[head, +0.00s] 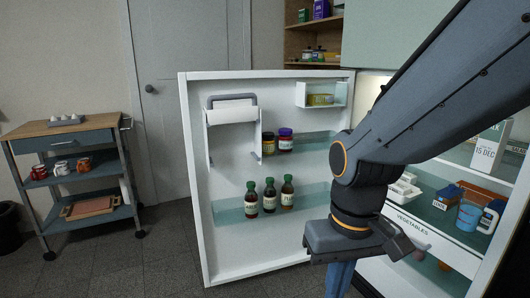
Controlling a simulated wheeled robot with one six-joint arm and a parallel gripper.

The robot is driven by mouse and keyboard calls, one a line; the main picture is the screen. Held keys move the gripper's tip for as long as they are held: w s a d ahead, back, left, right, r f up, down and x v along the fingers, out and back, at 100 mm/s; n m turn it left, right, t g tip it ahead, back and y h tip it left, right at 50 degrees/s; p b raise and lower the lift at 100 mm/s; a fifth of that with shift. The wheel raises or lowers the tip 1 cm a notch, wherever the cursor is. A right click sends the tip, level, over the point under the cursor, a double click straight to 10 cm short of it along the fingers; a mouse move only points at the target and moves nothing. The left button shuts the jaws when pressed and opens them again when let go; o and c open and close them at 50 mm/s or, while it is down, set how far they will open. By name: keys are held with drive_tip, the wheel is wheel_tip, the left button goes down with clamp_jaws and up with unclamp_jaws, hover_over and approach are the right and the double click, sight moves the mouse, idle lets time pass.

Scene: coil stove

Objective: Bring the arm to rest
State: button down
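My arm (430,85) reaches in from the upper right and bends down at its dark elbow joint. My gripper (340,280) hangs at the bottom of the head view, in front of the open fridge (490,285). Its fingertips run toward the bottom edge, so whether it is open or shut does not show. No held object is visible. The fridge door (235,225) stands wide open to the left of my gripper. Bottles (269,196) stand on its lower shelf and two jars (285,140) on the shelf above. My arm hides part of the fridge interior.
A kitchen cart (85,228) with mugs and a tray stands at the left. The fridge holds a milk carton (489,147), a blue container (468,215) and other food. A grey door (185,50) is behind. The floor (150,270) between cart and fridge door is clear.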

drive_tip(key=d+r+m+p, duration=0.2)
drive_tip(key=d+r+p, duration=0.5)
drive_tip(key=p, duration=0.5)
drive_tip(key=shift+s+h, duration=0.2)
drive_tip(key=shift+h, duration=0.1)
